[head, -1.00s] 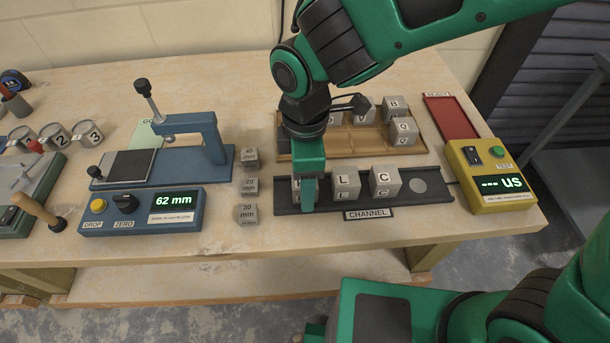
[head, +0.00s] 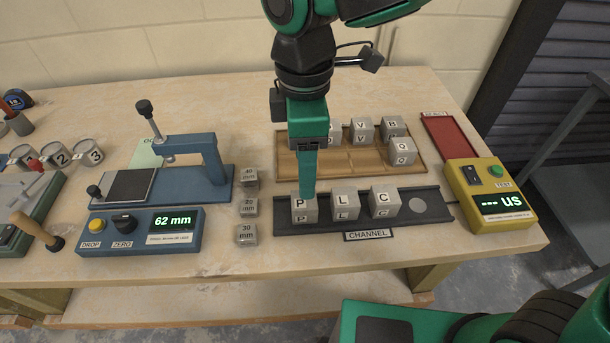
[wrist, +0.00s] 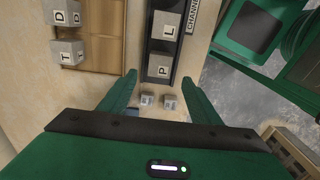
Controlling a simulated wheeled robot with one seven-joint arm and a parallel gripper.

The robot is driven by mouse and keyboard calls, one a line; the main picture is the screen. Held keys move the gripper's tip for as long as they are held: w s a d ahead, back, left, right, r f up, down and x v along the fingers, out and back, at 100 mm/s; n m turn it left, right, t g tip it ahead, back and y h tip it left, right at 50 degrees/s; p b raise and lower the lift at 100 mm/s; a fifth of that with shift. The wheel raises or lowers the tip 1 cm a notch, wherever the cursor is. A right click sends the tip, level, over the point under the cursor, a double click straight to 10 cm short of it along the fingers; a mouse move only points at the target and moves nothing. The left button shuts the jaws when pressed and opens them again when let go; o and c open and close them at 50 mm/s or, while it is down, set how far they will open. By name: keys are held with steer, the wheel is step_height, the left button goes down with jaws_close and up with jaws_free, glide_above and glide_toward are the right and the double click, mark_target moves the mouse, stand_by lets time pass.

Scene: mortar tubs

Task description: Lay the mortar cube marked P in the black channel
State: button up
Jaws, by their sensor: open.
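The mortar cube marked P (head: 304,208) rests in the left end of the black channel (head: 286,226). It also shows in the wrist view (wrist: 160,66), below the cube marked L (wrist: 166,24). Cubes L (head: 345,204) and C (head: 385,202) sit to its right in the channel, in a row. My gripper (head: 307,192) is above and just behind cube P in the head view, its near finger overlapping the cube's top edge. In the wrist view my gripper (wrist: 158,84) has its fingers apart with nothing held between them.
A wooden tray (head: 350,162) behind the channel holds several cubes at its back and right. Small spacer blocks (head: 247,207) stand left of the channel. A yellow tester (head: 487,199) is at right, a red tray (head: 450,138) behind it, a blue gauge (head: 140,231) at left.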

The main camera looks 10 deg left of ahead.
steer(key=shift+r, duration=0.65)
steer(key=w+d+m, duration=0.3)
steer(key=d+m, duration=0.4)
steer(key=d, duration=0.9)
steer(key=w+d+m, duration=0.3)
steer(key=d+m, duration=0.5)
steer(key=d, duration=0.7)
steer(key=s+d+f+m, duration=0.2)
steer(key=s+d+m, duration=0.4)
steer(key=d, duration=0.2)
steer(key=s+d+f+m, duration=0.2)
steer(key=s+d+m, duration=0.4)
steer(key=s+d, duration=0.1)
steer(key=shift+d+f, duration=0.35)
steer(key=shift+d, duration=0.1)
